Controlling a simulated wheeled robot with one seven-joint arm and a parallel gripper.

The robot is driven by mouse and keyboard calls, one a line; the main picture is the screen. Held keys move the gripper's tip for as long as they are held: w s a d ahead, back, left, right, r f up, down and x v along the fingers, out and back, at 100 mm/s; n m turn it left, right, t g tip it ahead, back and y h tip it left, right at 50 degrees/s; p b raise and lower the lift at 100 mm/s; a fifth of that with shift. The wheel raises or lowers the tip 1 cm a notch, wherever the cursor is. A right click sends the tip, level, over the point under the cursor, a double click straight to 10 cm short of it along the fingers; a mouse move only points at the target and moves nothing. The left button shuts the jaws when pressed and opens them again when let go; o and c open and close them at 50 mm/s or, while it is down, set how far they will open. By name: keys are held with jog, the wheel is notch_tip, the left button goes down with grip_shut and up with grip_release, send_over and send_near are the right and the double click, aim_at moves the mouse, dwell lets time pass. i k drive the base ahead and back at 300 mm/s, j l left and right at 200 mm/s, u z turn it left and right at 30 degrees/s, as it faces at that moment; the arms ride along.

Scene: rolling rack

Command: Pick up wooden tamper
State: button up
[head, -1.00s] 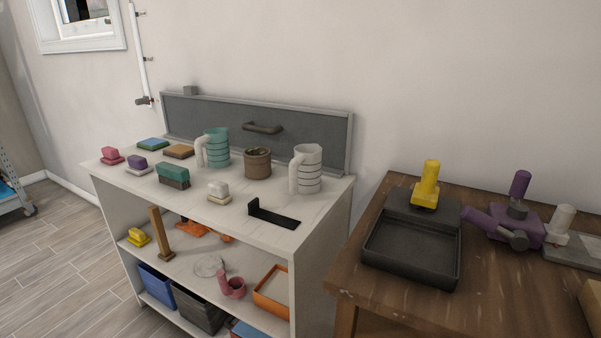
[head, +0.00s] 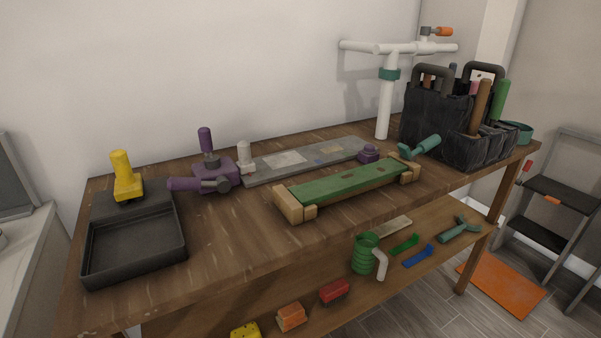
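No object that I can surely call the wooden tamper shows in the head view now. A brown wooden handle (head: 480,106) stands upright in the black tool bag (head: 430,120) at the right end of the workbench; its lower end is hidden in the bag, so I cannot tell what tool it is. My gripper is not in view.
The wooden workbench (head: 236,238) holds a black tray (head: 135,250), a yellow-handled tool (head: 126,176), a purple clamp (head: 210,176), a green-topped wooden block (head: 345,183) and a white pipe stand (head: 384,108). A step ladder (head: 562,190) stands right.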

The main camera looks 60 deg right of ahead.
aim_at(486, 84)
jog(key=l+z, duration=0.15)
jog(key=z, duration=1.9)
